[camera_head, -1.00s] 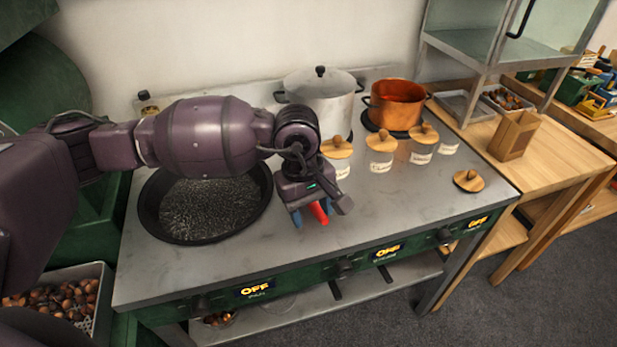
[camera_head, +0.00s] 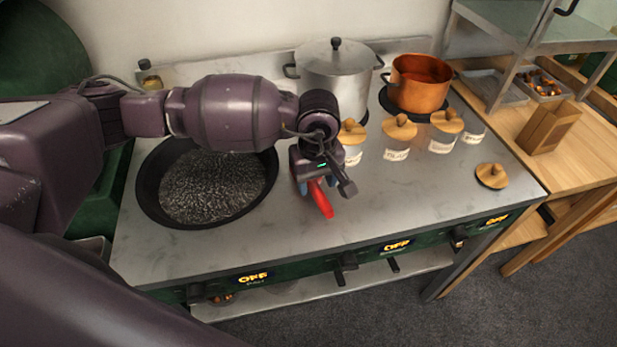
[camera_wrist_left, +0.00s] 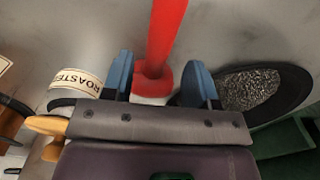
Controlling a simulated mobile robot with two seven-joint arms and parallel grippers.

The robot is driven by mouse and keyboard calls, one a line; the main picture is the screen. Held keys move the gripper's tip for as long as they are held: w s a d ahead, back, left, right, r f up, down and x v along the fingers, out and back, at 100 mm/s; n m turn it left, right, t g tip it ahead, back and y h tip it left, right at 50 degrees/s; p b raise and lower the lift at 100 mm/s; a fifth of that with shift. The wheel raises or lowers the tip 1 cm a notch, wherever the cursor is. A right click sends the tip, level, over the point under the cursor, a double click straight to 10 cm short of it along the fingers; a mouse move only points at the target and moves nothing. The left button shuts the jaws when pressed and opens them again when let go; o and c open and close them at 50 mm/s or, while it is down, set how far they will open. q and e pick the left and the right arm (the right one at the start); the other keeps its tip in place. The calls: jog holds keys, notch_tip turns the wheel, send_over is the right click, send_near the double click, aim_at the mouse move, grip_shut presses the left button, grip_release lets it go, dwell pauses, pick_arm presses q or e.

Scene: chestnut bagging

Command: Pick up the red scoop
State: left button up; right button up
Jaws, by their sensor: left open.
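The red scoop (camera_head: 321,199) is on the grey steel counter, mostly hidden in the head view by my left gripper (camera_head: 316,186). In the left wrist view the scoop's long red handle (camera_wrist_left: 165,35) runs up the picture between the two blue fingers of my left gripper (camera_wrist_left: 158,74). The fingers are open, one on each side of the scoop, with a visible gap. Whether either finger touches it, I cannot tell. My right gripper is out of view.
A black pan with dark grains (camera_head: 150,200) lies left of the gripper. Behind stand a steel pot (camera_head: 335,75), a copper pot (camera_head: 418,85) and several wooden-lidded labelled jars (camera_head: 397,150). A loose wooden lid (camera_head: 491,176) lies right. The counter between is clear.

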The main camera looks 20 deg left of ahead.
aim_at(317, 189)
pick_arm(q)
notch_tip(317, 189, down, 5)
jog(key=shift+w+d+r, duration=0.1)
jog(key=shift+w, duration=0.05)
jog(key=shift+c, duration=0.3)
grip_shut()
